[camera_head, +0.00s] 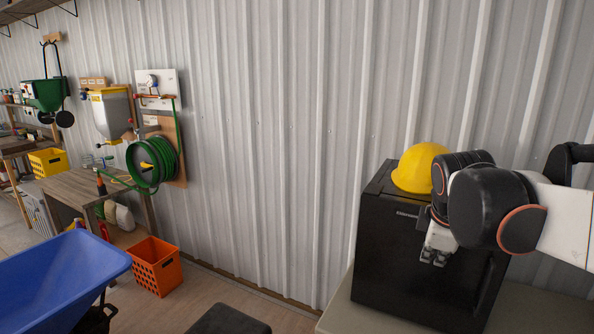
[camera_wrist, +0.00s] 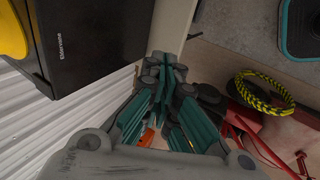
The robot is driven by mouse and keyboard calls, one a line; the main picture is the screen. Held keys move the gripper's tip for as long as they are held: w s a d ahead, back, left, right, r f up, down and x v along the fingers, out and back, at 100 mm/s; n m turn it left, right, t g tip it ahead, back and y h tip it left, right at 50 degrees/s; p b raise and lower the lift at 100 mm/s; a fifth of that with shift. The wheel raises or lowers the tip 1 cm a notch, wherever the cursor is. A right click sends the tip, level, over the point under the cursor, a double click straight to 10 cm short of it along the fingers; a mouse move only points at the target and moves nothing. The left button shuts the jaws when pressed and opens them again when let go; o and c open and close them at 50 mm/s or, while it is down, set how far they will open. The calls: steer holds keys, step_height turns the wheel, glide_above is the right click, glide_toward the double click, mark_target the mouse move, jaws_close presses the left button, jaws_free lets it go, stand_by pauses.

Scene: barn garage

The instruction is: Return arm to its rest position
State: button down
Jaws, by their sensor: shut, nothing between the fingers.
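My gripper (camera_head: 434,259) hangs at the end of my bent arm at the right of the head view, in front of the black cabinet (camera_head: 385,260). Its fingers point downward. In the wrist view my gripper (camera_wrist: 167,70) shows its teal-padded fingers with their tips together, shut and empty. The yellow hard hat (camera_head: 415,168) sits on top of the cabinet, partly hidden behind my arm. The wrist view shows the cabinet (camera_wrist: 90,40) at upper left and a bit of the hard hat (camera_wrist: 10,35).
The cabinet stands on a pale bench top (camera_head: 362,318) against the corrugated wall. A blue wheelbarrow tray (camera_head: 60,278), an orange crate (camera_head: 156,266) and a wooden workbench (camera_head: 75,187) are at left. The wrist view shows a yellow-black rope loop (camera_wrist: 262,92) at right.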

steer(key=s+a+f+m+t+y+b, duration=0.1)
steer(key=s+a+f+m+b, duration=0.1)
steer(key=s+f+m, duration=0.4)
steer(key=s+a+f+m+t+y+b, duration=0.1)
steer(key=s+a+f+m+b, duration=0.2)
steer(key=s, duration=0.8)
step_height(320, 180, down, 4)
steer(key=a+m, duration=0.2)
steer(key=m, duration=0.1)
steer(key=shift+s, duration=0.25)
